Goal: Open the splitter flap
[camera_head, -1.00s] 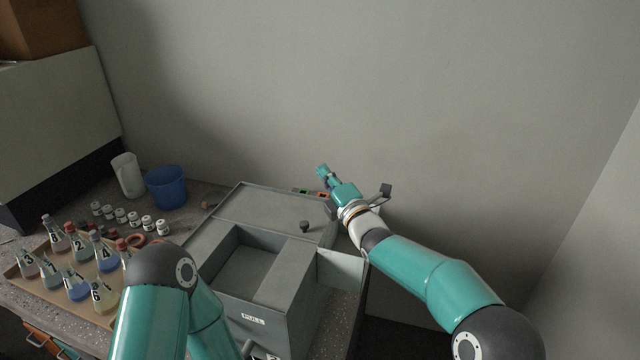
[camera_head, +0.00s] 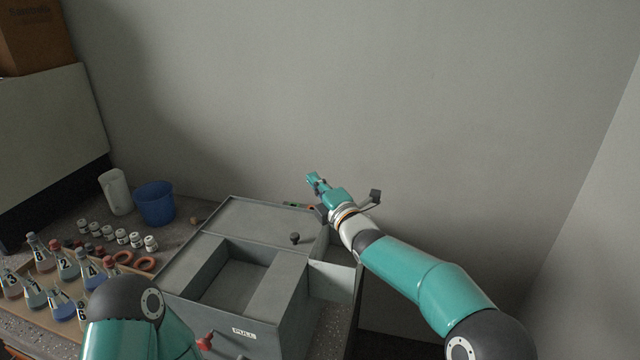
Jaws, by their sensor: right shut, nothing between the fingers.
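A grey splitter box (camera_head: 265,330) stands on the bench with a "PULL" label on its front. Its top has an open rectangular well, and a flat grey panel (camera_head: 250,222) lies behind it. A small dark knob (camera_head: 295,239) stands near that panel's front right edge. I cannot tell for certain which panel is the flap. My right gripper (camera_head: 313,181) is shut and empty, above and behind the box's back right corner, apart from the knob. My left arm enters at the lower left; its gripper is out of view.
A tray of numbered flasks (camera_head: 72,308) is at the left, with small white jars (camera_head: 122,237) and reddish rings (camera_head: 144,264) nearby. A blue cup (camera_head: 155,203) and a white jug (camera_head: 115,192) stand behind. A red-tipped part (camera_head: 205,341) shows low at the box's front. The wall is close behind.

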